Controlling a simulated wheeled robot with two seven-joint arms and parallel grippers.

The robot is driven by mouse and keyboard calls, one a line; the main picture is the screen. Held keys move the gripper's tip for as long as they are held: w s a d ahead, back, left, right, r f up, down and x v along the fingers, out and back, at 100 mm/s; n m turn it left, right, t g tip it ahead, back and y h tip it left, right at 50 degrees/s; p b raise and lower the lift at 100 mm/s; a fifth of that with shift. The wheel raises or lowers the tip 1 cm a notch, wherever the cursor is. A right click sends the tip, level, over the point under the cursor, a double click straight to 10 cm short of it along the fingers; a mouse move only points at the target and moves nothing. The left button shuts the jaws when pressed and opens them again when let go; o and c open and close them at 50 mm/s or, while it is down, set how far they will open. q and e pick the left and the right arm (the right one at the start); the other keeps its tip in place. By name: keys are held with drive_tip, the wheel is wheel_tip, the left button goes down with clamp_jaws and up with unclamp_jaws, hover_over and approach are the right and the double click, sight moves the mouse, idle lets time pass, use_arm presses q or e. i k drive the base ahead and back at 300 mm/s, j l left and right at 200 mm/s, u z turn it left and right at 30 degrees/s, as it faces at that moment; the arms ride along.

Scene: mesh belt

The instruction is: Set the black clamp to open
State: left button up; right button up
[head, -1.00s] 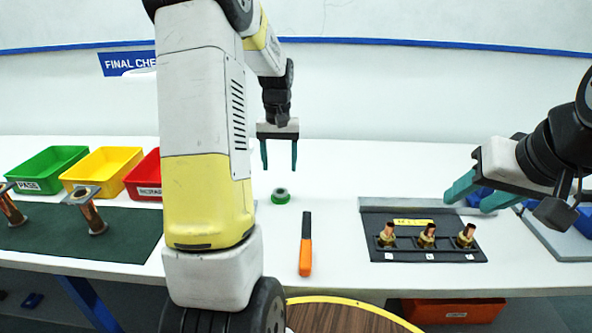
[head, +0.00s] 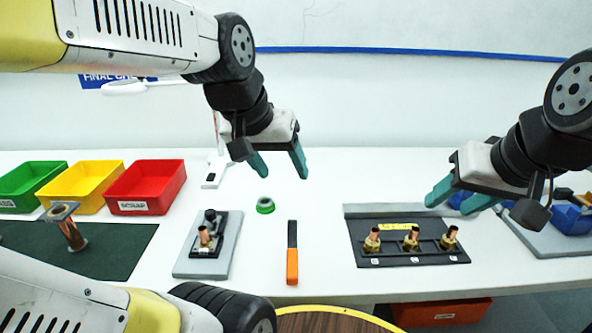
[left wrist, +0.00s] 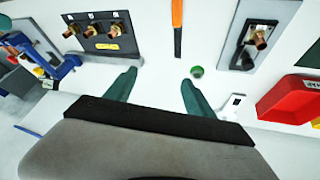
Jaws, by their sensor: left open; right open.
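The black clamp (head: 210,217) appears to be the small dark upright piece on a grey plate (head: 180,268), behind a copper fitting (head: 204,237). I cannot make out its lever position. It also shows as a dark piece in the left wrist view (left wrist: 247,60), beside the fitting. My left gripper (head: 280,168) is open and empty, above the table, behind and to the right of the clamp. In the left wrist view its fingers (left wrist: 158,78) are spread with nothing between them. My right gripper (head: 450,205) is open and empty near the black fitting tray.
A green ring (head: 265,206) and an orange-handled tool (head: 292,266) lie right of the plate. A black tray (head: 440,259) holds three copper fittings. Red (head: 146,186), yellow (head: 82,187) and green (head: 30,187) bins stand left. Blue parts (head: 573,220) are far right.

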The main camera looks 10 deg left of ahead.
sight(212, 221)
drive_tip(key=u, duration=1.4)
